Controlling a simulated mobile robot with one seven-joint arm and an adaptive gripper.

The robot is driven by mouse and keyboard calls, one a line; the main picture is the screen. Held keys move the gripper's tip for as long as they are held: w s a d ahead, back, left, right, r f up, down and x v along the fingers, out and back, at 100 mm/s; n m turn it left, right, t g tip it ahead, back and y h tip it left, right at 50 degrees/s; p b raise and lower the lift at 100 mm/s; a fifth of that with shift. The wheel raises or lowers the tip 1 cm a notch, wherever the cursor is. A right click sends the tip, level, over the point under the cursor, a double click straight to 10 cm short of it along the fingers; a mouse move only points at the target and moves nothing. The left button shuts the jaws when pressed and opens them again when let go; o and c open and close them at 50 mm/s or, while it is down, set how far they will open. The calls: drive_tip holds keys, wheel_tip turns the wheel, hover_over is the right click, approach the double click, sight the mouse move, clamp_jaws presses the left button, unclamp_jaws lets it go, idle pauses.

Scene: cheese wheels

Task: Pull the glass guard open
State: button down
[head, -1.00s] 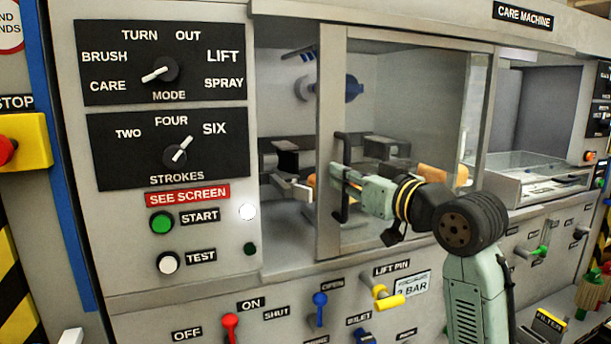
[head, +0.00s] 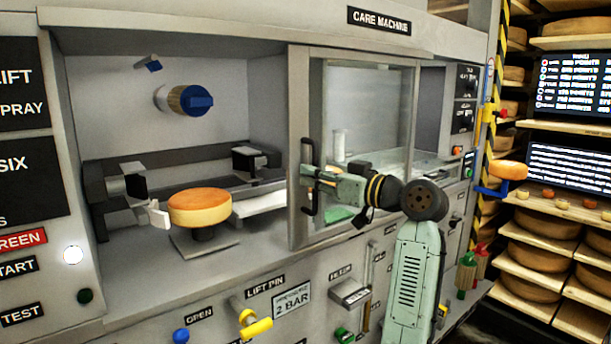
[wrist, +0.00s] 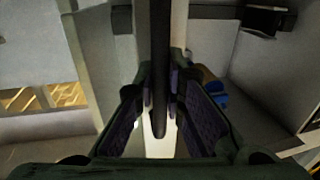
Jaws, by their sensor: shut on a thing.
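The glass guard (head: 375,105) is a sliding pane in a grey frame on the care machine. It stands slid to the right, and the chamber to its left is uncovered. Its black vertical handle (head: 307,160) is on the left frame post. My gripper (head: 309,177) is shut on the handle at its lower half. In the wrist view the dark handle (wrist: 160,60) runs between my two finger pads. In the chamber an orange cheese wheel (head: 200,207) rests on a small round support.
A brush with a blue end (head: 197,100) is on the chamber's back wall. A yellow lift pin lever (head: 255,328) and other controls line the panel below. Shelves of cheese wheels (head: 545,222) and screens stand at the right.

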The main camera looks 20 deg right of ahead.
drive_tip(key=shift+w+d, duration=0.2)
drive_tip(key=shift+d, duration=0.5)
drive_tip(key=c, duration=1.7)
unclamp_jaws()
drive_tip(key=shift+o, duration=0.2)
drive_tip(key=shift+a, duration=0.1)
drive_tip(key=v, duration=1.2)
